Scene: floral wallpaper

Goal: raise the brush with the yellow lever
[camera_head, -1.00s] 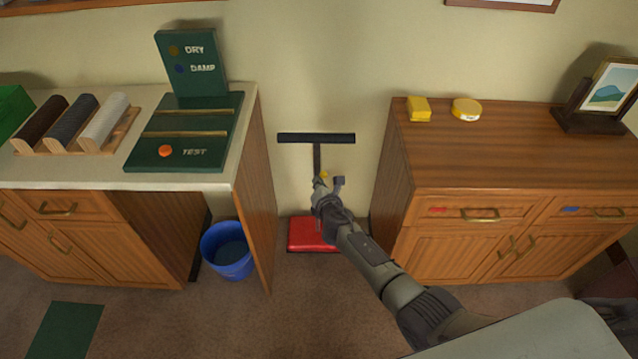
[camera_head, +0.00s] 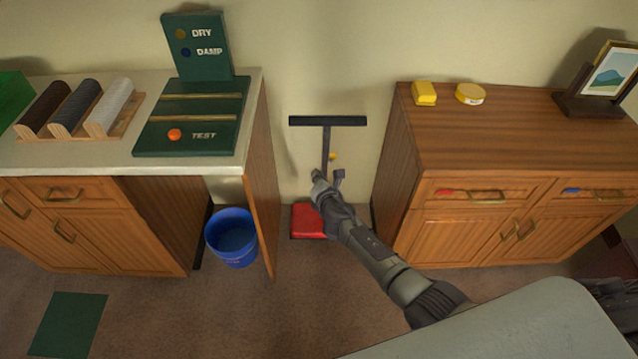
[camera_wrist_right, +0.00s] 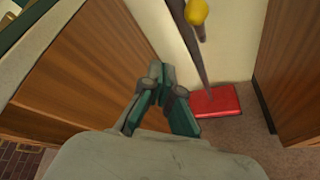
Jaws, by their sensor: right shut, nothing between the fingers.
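An upright sweeper with a black T-shaped handle (camera_head: 328,121) and a red head (camera_head: 308,221) stands in the gap between two wooden cabinets. The yellow lever (camera_head: 333,156) sits on its dark stem; its round knob shows large at the top of the wrist view (camera_wrist_right: 196,12). My right gripper (camera_head: 327,177) is just below the lever in the head view, apart from it. In the wrist view the fingers (camera_wrist_right: 165,95) are shut and empty, left of the stem. The brush itself is hidden. My left gripper is not in view.
A blue bucket (camera_head: 232,238) stands under the left counter (camera_head: 200,163), beside its wooden side panel (camera_head: 258,190). The right cabinet (camera_head: 500,150) bounds the gap and carries a yellow block (camera_head: 424,93), a round yellow tin (camera_head: 470,94) and a framed picture (camera_head: 611,80).

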